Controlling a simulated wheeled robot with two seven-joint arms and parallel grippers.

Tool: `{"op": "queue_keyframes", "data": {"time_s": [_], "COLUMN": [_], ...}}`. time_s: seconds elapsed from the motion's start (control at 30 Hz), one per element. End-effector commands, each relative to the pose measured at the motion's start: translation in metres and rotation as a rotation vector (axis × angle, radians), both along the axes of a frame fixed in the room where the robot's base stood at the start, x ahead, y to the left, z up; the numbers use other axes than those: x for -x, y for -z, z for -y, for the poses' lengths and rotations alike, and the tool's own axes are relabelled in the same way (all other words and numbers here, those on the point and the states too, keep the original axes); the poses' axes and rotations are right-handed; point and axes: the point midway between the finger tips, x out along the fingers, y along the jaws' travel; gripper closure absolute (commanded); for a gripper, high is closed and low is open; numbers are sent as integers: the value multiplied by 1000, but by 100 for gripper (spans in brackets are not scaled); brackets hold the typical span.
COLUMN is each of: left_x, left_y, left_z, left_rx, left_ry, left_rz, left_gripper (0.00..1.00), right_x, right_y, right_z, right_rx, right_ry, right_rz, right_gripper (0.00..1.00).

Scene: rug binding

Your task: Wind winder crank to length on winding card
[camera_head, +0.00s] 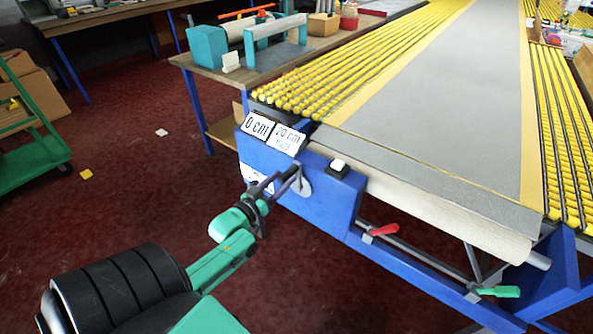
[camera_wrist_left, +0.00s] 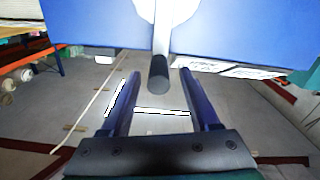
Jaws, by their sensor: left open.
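The winder crank is on the blue end housing (camera_head: 272,172) of the long table. Two cards stand on the housing: one reads "0 cm" (camera_head: 257,125), the other "20 cm" (camera_head: 288,138). My right gripper is out of view.
A pale roll (camera_head: 440,208) runs under the grey rug's (camera_head: 420,90) front edge. A red lever (camera_head: 384,230) and a green lever (camera_head: 498,291) stick out below. A side bench (camera_head: 215,76) holds a teal device. A green cart (camera_head: 35,130) stands left; red floor between is mostly clear.

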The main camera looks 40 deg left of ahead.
Motion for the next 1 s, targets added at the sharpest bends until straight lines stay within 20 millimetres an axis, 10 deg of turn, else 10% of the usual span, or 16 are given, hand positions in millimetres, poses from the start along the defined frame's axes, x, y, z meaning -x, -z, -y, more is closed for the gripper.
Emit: {"op": "queue_keyframes", "data": {"time_s": [0.23,0.57,0.73,1.0], "left_x": [-54,-64,-64,-63], "left_y": [0,1,1,1], "left_z": [-1,-1,-1,-1], "left_rx": [-1,-1,-1,0], "left_ry": [0,0,0,0], "left_rz": [0,-2,-2,-2], "left_gripper": [38,38,96,100], "right_x": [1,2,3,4], "right_y": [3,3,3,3], "right_z": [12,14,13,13], "right_rx": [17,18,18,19], "right_ry": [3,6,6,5], "right_rz": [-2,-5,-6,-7], "right_gripper": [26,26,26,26]}}
